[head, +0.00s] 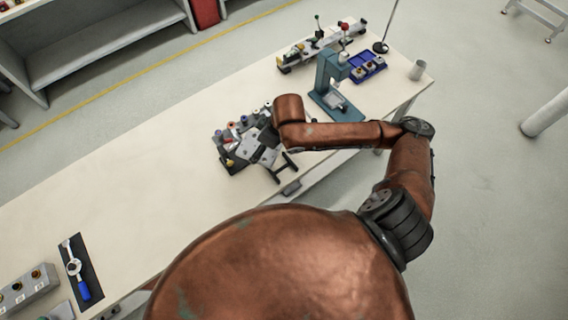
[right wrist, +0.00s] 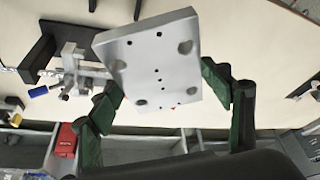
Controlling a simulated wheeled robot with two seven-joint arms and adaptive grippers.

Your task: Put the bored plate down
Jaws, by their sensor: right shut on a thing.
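The bored plate (right wrist: 150,62) is a flat light-grey block with several holes, some large near its corners and smaller ones along the middle. It shows large and tilted in the right wrist view. My right gripper (right wrist: 165,88) is shut on it, with green finger pads at either side. In the head view my right arm reaches across the bench (head: 150,170), and its gripper (head: 268,150) is over a cluttered rack of parts. There the plate is hard to tell from the grey parts around it. My left gripper is in neither view.
A teal press (head: 330,88) stands right of the gripper, with a blue tray (head: 368,68) and a pale cup (head: 417,69) beyond. A dark mat (head: 82,268) with a blue-handled tool lies at the lower left. The bench's left middle is clear.

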